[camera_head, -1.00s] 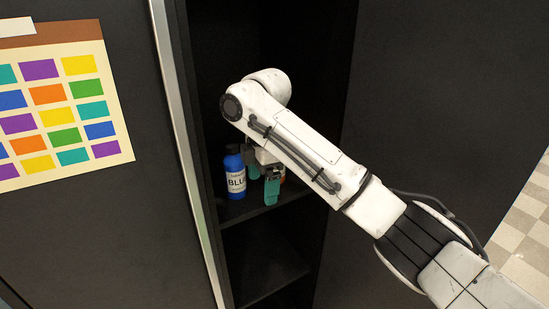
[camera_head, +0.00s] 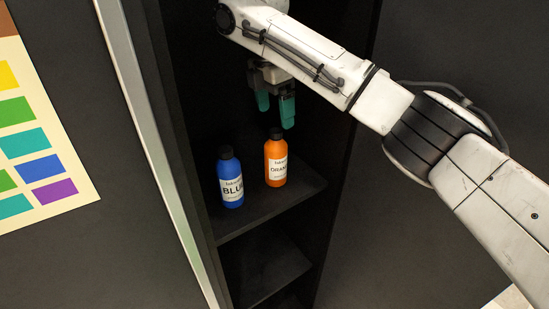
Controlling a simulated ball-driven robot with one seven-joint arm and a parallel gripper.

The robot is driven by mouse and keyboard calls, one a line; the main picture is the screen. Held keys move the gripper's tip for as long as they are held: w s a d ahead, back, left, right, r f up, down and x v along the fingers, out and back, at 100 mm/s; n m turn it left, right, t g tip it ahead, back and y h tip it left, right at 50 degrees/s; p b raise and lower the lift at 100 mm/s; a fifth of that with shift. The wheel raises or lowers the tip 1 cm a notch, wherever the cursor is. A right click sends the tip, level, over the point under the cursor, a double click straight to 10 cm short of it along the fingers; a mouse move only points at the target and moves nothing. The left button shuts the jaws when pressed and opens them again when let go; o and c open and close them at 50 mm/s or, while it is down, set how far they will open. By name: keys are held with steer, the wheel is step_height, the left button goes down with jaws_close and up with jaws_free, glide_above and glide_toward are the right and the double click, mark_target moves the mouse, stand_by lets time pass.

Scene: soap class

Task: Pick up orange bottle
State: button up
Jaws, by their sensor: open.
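The orange bottle (camera_head: 275,165) stands upright on a black shelf (camera_head: 262,213), with a black cap and a white label. My gripper (camera_head: 276,112) has teal fingertips. It is open and empty, pointing down above the orange bottle, with its fingertips just over or near the cap; the exact depth gap is hard to tell. The whole orange bottle is visible.
A blue bottle (camera_head: 230,180) stands upright to the left of the orange one, with a small gap between them. Dark cabinet walls close in on both sides. A lower shelf (camera_head: 262,268) looks empty. A colour chart (camera_head: 35,140) is at the left.

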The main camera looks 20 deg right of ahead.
mark_target(275, 130)
step_height(275, 130, down, 3)
steer(key=shift+w+d+r, duration=0.1)
steer(key=shift+d, duration=0.05)
steer(key=shift+d+f+p, duration=0.15)
steer(key=shift+f+p, duration=0.6)
steer(key=shift+f, duration=2.15)
jaws_close()
